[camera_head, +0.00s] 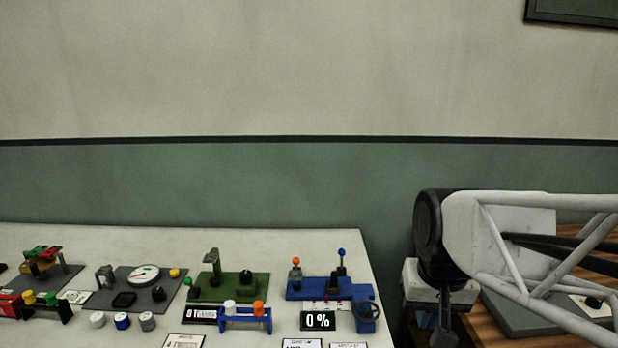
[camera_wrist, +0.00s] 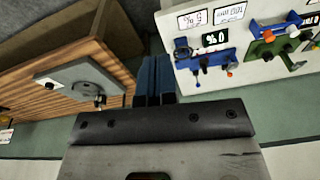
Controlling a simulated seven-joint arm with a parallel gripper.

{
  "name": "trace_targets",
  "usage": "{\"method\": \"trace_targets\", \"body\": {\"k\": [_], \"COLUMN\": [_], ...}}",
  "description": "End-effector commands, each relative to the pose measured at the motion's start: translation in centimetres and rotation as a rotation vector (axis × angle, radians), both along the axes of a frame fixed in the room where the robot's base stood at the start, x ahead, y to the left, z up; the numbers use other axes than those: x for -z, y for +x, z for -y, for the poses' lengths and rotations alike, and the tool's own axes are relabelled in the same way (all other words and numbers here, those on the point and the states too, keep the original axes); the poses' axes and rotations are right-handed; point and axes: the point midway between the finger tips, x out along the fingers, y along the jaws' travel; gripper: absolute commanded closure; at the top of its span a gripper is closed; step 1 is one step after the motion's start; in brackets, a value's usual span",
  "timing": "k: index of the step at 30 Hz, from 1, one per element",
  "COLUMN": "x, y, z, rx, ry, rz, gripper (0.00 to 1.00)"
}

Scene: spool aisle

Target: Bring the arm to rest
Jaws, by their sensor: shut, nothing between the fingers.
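My gripper (camera_wrist: 153,78) shows in the wrist view with its two dark blue fingers side by side, shut and empty. In the head view my arm reaches in from the right, and its wrist end points down over the gap between the white table (camera_head: 200,238) and a wooden surface (camera_head: 490,312). The fingertips are hard to make out there. The gripper stands right of the blue lever station (camera_head: 320,288), apart from it. Nothing appears to touch the fingers.
The white table holds a green station (camera_head: 228,288), grey plates (camera_head: 130,290), spools and a "0 %" display (camera_head: 318,321). A grey plate (camera_wrist: 85,82) lies on the wooden surface. A green and cream wall (camera_head: 250,180) stands behind.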

Motion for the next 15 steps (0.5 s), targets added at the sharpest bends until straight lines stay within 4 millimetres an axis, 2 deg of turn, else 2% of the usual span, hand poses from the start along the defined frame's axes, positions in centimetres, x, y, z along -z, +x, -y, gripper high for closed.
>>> {"method": "trace_targets", "body": {"k": [1, 6, 10, 15], "x": [0.4, 1.9, 2.7, 3.2], "y": [-1.3, -4.5, -6.0, -6.8], "z": [0.0, 0.1, 0.2, 0.2], "rx": [-0.014, -0.055, -0.076, -0.088], "ry": [-0.006, -0.024, -0.033, -0.039], "rz": [0.011, 0.039, 0.053, 0.061], "gripper": [1.00, 1.00, 1.00, 1.00]}}
